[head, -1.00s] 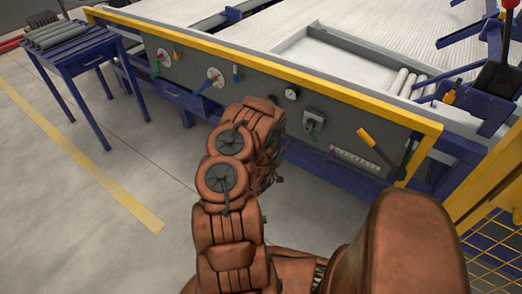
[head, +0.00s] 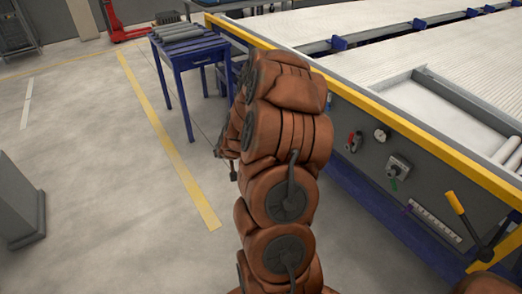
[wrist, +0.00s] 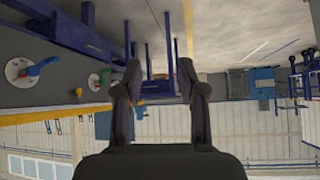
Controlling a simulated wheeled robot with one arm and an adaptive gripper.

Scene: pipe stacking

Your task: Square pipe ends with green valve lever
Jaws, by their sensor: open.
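A blue lever (wrist: 40,67) on a round white plate is further left. My gripper (wrist: 159,78) is open, with nothing between its fingers, and looks apart from the green lever. In the head view my arm covers the panel's left part, where these levers are. Several grey pipes (head: 180,32) lie on a blue table at the back; their end shape is too small to tell.
The long grey control panel (head: 360,105) under a yellow rail is on the right. It carries a red lever (head: 353,142), a switch box with a green handle (head: 393,171) and a yellow-tipped lever (head: 455,203). A grey cabinet (head: 18,205) stands left. The floor between is clear.

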